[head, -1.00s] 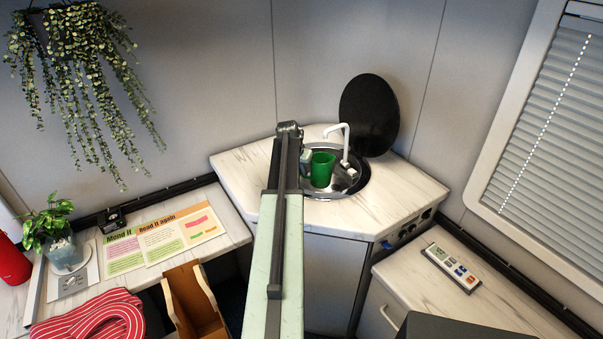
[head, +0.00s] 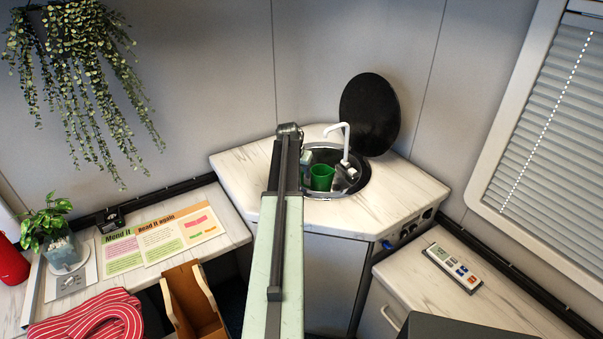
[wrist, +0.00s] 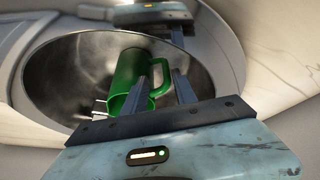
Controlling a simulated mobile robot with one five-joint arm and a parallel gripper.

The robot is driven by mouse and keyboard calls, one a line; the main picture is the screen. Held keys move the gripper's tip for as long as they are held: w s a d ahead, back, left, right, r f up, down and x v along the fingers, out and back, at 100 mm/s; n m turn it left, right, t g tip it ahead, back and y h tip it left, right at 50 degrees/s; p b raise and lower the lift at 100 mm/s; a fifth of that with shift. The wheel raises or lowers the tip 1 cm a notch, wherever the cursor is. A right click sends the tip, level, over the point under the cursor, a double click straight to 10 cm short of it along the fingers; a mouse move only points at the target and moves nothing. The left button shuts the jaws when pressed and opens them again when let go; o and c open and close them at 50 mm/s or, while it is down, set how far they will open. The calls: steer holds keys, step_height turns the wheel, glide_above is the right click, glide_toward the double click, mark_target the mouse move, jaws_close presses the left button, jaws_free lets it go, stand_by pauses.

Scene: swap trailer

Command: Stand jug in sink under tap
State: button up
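In the head view my gripper (head: 307,158) is partly hidden by my arm, just left of and above the jug.
A black round lid (head: 370,115) leans upright behind the sink. The marbled counter (head: 400,195) around the sink is clear. A remote (head: 453,267) lies on the right-hand counter; cards (head: 165,237) and a potted plant (head: 62,245) are at left.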

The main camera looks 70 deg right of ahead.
steer(key=s+p+v, duration=0.1)
steer(key=p+v, duration=1.1)
steer(key=v, duration=0.1)
steer(key=shift+w, duration=0.4)
steer(key=shift+d+r, duration=0.1)
steer(key=shift+d, duration=0.05)
steer(key=w+a+f+n+t+y, duration=0.15)
steer(key=w+a+n, duration=0.65)
steer(key=w+a, duration=2.15)
steer(key=w+a+n+y, duration=0.1)
steer(key=w+a+n, duration=0.1)
steer(key=a, duration=0.7)
steer(key=w+a+n+y, duration=0.1)
steer(key=w+a+n, duration=0.2)
steer(key=a, duration=0.7)
steer(key=s+a+n, duration=0.2)
steer(key=a+n, duration=0.4)
steer(key=a, duration=2)
steer(key=shift+a+f+n+y, duration=0.15)
steer(key=shift+a+n+y, duration=0.15)
steer(key=shift+y, duration=0.15)
